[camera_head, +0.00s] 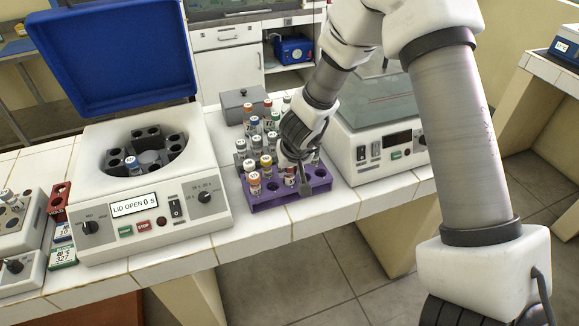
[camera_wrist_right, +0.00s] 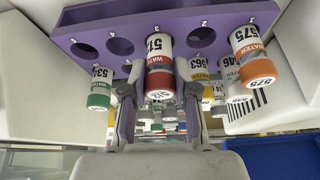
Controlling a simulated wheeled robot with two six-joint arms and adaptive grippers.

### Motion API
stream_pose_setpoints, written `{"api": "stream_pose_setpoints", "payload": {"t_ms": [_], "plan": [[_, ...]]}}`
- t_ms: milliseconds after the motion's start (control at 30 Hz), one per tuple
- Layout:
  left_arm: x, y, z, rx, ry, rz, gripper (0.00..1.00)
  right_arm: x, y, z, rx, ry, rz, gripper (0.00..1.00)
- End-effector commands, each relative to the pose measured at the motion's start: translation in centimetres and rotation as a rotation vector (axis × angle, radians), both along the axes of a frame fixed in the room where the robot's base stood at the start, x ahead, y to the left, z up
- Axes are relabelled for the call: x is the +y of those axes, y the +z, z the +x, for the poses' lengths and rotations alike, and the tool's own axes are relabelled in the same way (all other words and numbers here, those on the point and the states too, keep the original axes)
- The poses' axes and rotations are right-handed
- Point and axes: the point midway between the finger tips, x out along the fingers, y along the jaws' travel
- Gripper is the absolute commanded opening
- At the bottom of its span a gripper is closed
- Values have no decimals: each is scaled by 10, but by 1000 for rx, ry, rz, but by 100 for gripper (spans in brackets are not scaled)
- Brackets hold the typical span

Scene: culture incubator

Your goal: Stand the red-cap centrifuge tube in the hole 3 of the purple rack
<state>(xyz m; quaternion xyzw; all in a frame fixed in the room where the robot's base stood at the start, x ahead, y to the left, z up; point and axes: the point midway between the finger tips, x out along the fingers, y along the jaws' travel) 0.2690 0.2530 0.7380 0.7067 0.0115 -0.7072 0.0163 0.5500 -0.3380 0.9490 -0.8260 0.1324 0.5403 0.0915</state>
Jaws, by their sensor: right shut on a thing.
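The purple rack (camera_head: 262,206) stands at the bench's front edge; the right wrist view shows its numbered top face (camera_wrist_right: 100,22). The red-cap tube (camera_wrist_right: 159,66), labelled 512, is upright at hole 3, its lower end meeting the rack there. How deep it sits is hard to tell. It also shows in the head view (camera_head: 290,177). My right gripper (camera_head: 293,172) is shut on the tube, with a finger on each side in the right wrist view (camera_wrist_right: 160,88). Holes 2 (camera_wrist_right: 201,37) and 4 (camera_wrist_right: 120,45) look empty. My left gripper is not in view.
An orange-cap tube (camera_wrist_right: 247,50) stands in hole 1, close to my gripper. Several capped tubes (camera_head: 254,128) are crowded behind the purple rack. An open centrifuge (camera_head: 150,200) stands to the left, and a white instrument (camera_head: 375,150) to the right.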

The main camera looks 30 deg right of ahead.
Motion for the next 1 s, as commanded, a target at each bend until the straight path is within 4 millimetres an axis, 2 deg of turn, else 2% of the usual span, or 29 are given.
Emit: {"api": "stream_pose_setpoints", "payload": {"t_ms": [267,300,333,367,567,633,900,1000], "plan": [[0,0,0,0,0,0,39,0,0,0,-1,0,0,0],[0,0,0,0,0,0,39,0,0,0,-1,0,0,42],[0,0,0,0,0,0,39,0,0,0,-1,0,0,53],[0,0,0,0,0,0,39,0,0,0,-1,0,0,58],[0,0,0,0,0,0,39,0,-1,0,-1,0,0,58],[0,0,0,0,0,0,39,0,-1,0,-1,0,0,74],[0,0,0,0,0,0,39,0,-1,0,0,0,0,74],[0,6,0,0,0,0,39,0,5,0,0,0,0,74]]}}
